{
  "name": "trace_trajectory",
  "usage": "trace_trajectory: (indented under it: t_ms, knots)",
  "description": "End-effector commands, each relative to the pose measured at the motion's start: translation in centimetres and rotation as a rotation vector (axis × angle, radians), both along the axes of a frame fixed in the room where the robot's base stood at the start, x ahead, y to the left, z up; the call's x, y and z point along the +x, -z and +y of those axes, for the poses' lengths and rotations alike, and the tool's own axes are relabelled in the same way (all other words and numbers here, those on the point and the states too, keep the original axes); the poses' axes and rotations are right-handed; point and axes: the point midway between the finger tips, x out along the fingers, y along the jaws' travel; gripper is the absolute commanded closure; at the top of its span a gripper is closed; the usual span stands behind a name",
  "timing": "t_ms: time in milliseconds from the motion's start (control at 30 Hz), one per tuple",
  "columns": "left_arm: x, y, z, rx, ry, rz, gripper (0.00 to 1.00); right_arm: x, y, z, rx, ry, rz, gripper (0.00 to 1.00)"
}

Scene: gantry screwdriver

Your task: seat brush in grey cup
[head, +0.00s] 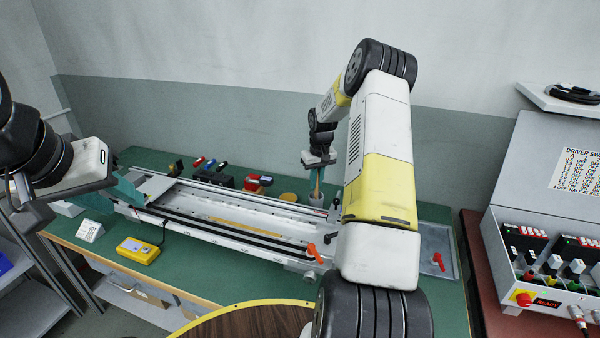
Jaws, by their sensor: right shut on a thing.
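My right gripper (318,181) reaches down behind the gantry rail and is shut on a thin upright thing, which appears to be the brush (318,188). The brush is small and mostly covered by the fingers. The grey cup (316,199) stands directly below the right gripper on the green bench. The brush's lower end is at the cup's mouth; I cannot tell how deep it sits. My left gripper (128,188) is at the left end of the gantry, far from the cup. Its teal fingers show, but their opening is unclear.
The long gantry rail (230,212) runs across the green bench (452,310). Red and black items (258,182) and a tan disc (288,198) lie behind it. A yellow handheld box (138,250) lies in front. A control case (545,240) stands at right. My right arm hides the bench's middle right.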

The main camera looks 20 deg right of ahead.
Motion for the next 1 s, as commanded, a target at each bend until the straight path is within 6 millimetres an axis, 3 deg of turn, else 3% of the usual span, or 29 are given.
trace_trajectory:
  t_ms: [100,133,233,267,633,1000]
  knots:
    - [0.0,0.0,0.0,0.0,0.0,0.0,0.64,0.0,0.0,0.0,0.0,0.0,0.0,1.0]
    - [0.0,0.0,0.0,0.0,0.0,0.0,0.64,0.0,0.0,0.0,0.0,0.0,0.0,0.85]
    - [0.0,0.0,0.0,0.0,0.0,0.0,0.64,0.0,0.0,0.0,0.0,0.0,0.0,0.66]
    - [0.0,0.0,0.0,0.0,0.0,0.0,0.64,0.0,0.0,0.0,0.0,0.0,0.0,0.64]
    - [0.0,0.0,0.0,0.0,0.0,0.0,0.64,-0.1,-0.6,0.0,0.0,0.0,0.0,0.64]
    - [0.0,0.0,0.0,0.0,0.0,0.0,0.64,-0.7,-6.4,-0.1,-0.002,0.0,-0.001,0.64]
